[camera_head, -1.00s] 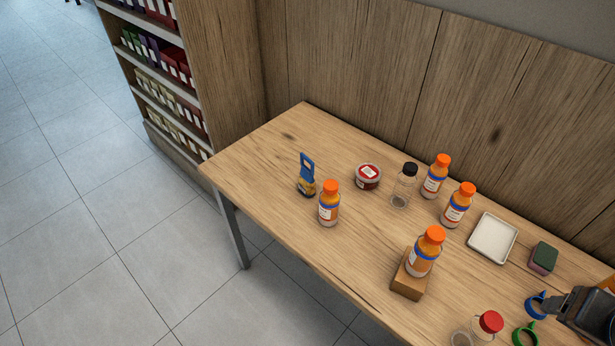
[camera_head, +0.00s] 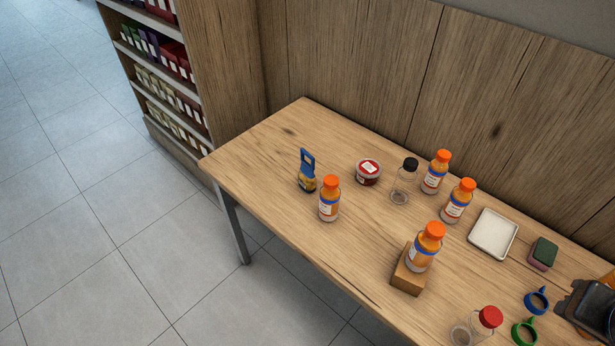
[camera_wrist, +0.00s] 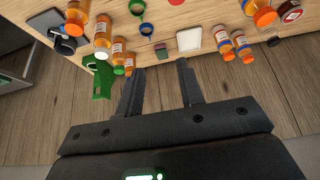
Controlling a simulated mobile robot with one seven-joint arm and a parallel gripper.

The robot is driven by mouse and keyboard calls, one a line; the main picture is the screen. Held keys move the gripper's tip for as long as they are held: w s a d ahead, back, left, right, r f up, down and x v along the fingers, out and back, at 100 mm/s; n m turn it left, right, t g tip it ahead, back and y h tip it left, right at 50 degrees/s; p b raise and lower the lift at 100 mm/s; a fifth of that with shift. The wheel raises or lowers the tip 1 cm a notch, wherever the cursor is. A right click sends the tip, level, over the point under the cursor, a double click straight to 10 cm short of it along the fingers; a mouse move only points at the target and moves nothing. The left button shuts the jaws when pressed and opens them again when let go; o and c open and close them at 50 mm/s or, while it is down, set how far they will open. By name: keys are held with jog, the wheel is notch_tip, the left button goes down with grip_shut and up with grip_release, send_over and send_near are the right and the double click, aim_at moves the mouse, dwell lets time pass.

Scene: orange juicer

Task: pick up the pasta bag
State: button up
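A small upright blue-and-yellow item (camera_head: 307,171) stands near the left part of the table in the head view, just behind an orange-capped bottle (camera_head: 329,199). It looks like a small bag with a blue clip on top, and is the likeliest pasta bag; its label is too small to read. My gripper (camera_wrist: 161,72) is open and empty in the wrist view, its two dark fingers apart in front of the wood wall. It is far from the blue-and-yellow item, which I cannot make out in the wrist view.
The table (camera_head: 270,150) also holds a red-lidded tub (camera_head: 368,172), a black-capped clear jar (camera_head: 405,181), several orange-capped bottles, a wooden block (camera_head: 407,279), a white tray (camera_head: 493,234) and a sponge (camera_head: 543,253). The wood wall (camera_head: 350,70) stands behind. The table's left end is clear.

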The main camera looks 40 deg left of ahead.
jog(key=w+a+n+g+y, duration=0.1)
jog(key=w+a+n, duration=0.3)
jog(key=w+a, duration=0.7)
jog(key=w+a+n+y, duration=0.2)
jog(key=w+a+n, duration=0.4)
jog(key=a, duration=0.8)
jog(key=n+g+y, duration=0.3)
jog(key=n, duration=0.3)
send_near(308, 153)
jog(key=f, duration=0.1)
jog(key=x, duration=0.5)
jog(key=shift+w+a+f, duration=0.2)
jog(key=shift+a, duration=0.15)
jog(key=shift+x, duration=2.95)
jog(key=shift+s, duration=0.15)
jog(key=shift+c, duration=0.2)
grip_shut()
